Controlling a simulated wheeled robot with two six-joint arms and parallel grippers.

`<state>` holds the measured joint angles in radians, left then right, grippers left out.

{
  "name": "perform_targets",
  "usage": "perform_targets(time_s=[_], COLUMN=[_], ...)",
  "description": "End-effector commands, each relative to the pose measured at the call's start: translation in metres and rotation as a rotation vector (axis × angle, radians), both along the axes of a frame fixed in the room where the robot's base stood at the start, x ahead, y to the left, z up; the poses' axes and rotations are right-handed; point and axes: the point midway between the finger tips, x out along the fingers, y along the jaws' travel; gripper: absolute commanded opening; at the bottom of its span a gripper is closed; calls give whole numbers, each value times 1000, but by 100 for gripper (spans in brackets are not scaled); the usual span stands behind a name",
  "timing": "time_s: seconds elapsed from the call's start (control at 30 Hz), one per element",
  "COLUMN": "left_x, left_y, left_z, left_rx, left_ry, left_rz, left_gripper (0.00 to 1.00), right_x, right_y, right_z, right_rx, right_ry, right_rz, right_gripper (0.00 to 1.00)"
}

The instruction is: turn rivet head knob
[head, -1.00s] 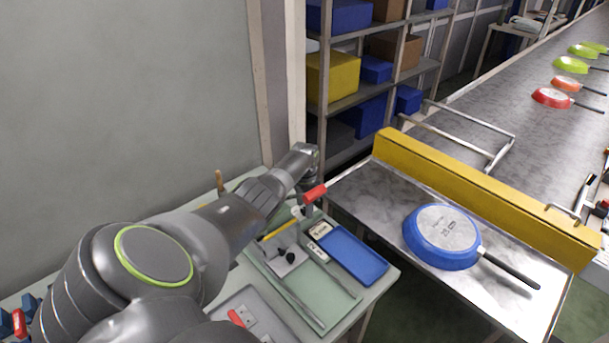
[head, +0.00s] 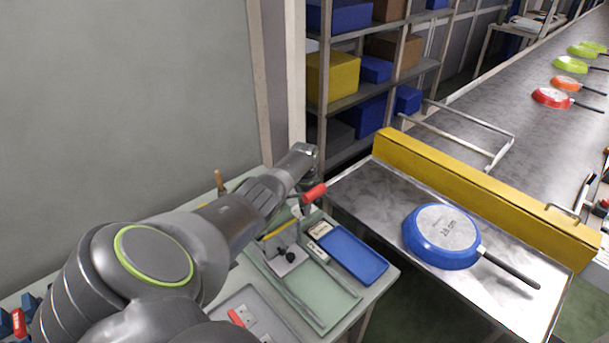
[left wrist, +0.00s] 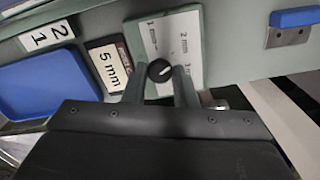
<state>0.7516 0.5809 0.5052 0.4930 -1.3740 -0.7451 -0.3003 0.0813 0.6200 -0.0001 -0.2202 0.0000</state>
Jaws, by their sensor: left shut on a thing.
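The rivet head knob (left wrist: 159,70) is small, round and black with a white pointer line. It sits on a white dial plate (left wrist: 183,36) marked with mm sizes, some of them hidden by my fingers. My left gripper (left wrist: 160,80) is shut on the knob, one finger on either side. In the head view the knob (head: 290,257) shows dark on its pale plate, below the end of my left arm, which hides part of the spot. My right gripper is not in view.
A blue tray (head: 352,257) and a "5 mm" label block (left wrist: 108,65) lie beside the dial. A red handle (head: 314,193) stands close to my wrist. A blue pan (head: 441,237) lies upside down on the metal table (head: 375,200) to the right.

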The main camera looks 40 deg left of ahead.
Motion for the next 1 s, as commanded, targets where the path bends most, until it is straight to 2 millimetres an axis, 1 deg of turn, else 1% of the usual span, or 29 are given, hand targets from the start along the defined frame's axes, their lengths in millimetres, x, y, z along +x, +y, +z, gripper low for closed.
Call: perform_targets(time_s=[0.27, 0.7, 1.0], left_x=[0, 0, 0], left_y=[1, 1, 1], left_z=[-1, -1, 0], left_rx=[0, 2, 3], left_ry=[1, 0, 1], left_rz=[-169, -580, -824], left_gripper=[2, 2, 2], right_x=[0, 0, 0], right_y=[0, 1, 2], right_z=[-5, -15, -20], right_rx=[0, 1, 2], right_ry=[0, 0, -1], right_rz=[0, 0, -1], right_gripper=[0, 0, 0])
